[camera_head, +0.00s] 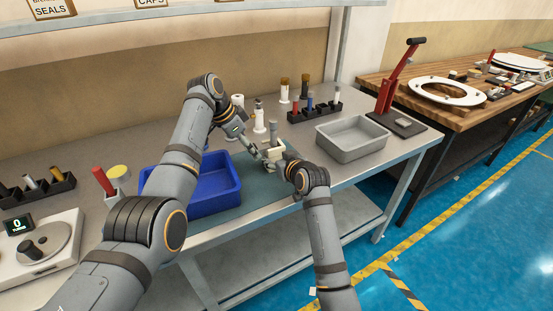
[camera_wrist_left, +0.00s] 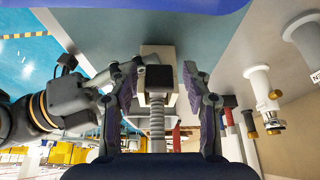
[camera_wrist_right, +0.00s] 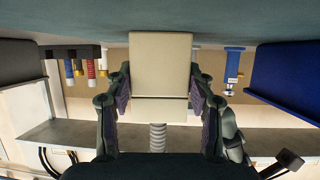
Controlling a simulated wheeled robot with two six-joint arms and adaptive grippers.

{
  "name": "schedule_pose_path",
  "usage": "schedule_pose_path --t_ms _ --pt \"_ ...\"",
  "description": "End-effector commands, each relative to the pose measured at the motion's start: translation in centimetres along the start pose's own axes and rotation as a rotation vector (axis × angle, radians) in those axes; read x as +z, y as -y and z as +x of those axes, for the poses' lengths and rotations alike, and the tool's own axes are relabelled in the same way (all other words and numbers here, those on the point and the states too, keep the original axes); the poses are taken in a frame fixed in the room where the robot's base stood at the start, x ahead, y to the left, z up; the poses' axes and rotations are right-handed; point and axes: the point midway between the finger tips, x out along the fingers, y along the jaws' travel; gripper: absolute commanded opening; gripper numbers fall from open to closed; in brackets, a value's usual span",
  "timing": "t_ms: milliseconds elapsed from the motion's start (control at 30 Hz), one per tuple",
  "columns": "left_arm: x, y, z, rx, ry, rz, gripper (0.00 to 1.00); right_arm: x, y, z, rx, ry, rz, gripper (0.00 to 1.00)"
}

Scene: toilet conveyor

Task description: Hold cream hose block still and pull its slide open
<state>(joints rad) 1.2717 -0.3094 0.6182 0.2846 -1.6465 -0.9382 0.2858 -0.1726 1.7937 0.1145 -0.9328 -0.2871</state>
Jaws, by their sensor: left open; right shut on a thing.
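The cream hose block (camera_head: 279,151) is on the blue-grey mat near the bench's front, with a ribbed grey hose (camera_wrist_left: 157,125) extending from it. My right gripper (camera_wrist_right: 160,72) is shut on the cream block, one finger on each side; the block (camera_wrist_right: 160,50) fills the gap. My left gripper (camera_head: 262,152) reaches in from the left, open. In the left wrist view the block (camera_wrist_left: 160,50) lies just ahead, with a black square part (camera_wrist_left: 159,77) between the open fingers. A gap shows beside that part. I cannot tell whether the slide has moved.
A blue bin (camera_head: 214,187) stands left of the block and a grey tray (camera_head: 352,139) to its right. White bottles (camera_head: 259,119) and a black rack (camera_head: 313,112) stand behind. The bench's front edge is close to the right arm.

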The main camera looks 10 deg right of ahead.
Motion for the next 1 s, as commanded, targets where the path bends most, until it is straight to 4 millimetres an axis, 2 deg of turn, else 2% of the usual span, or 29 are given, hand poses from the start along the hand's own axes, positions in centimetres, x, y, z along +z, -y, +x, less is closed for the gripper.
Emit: schedule_pose_path --t_ms 33,200,300,1000 --pt "0.0 0.0 0.0 0.000 0.000 0.000 0.46 0.0 0.0 0.0 0.000 0.000 0.000 0.16" --pt "0.0 0.0 0.0 0.000 0.000 0.000 0.23 0.0 0.0 0.0 0.000 0.000 0.000 0.16" --pt "0.0 0.0 0.0 0.000 0.000 0.000 0.13 0.0 0.0 0.0 0.000 0.000 0.000 0.16" --pt "1.1 0.2 -0.6 -0.004 0.001 -0.002 0.12 0.0 0.0 0.0 0.001 0.000 0.000 0.16"
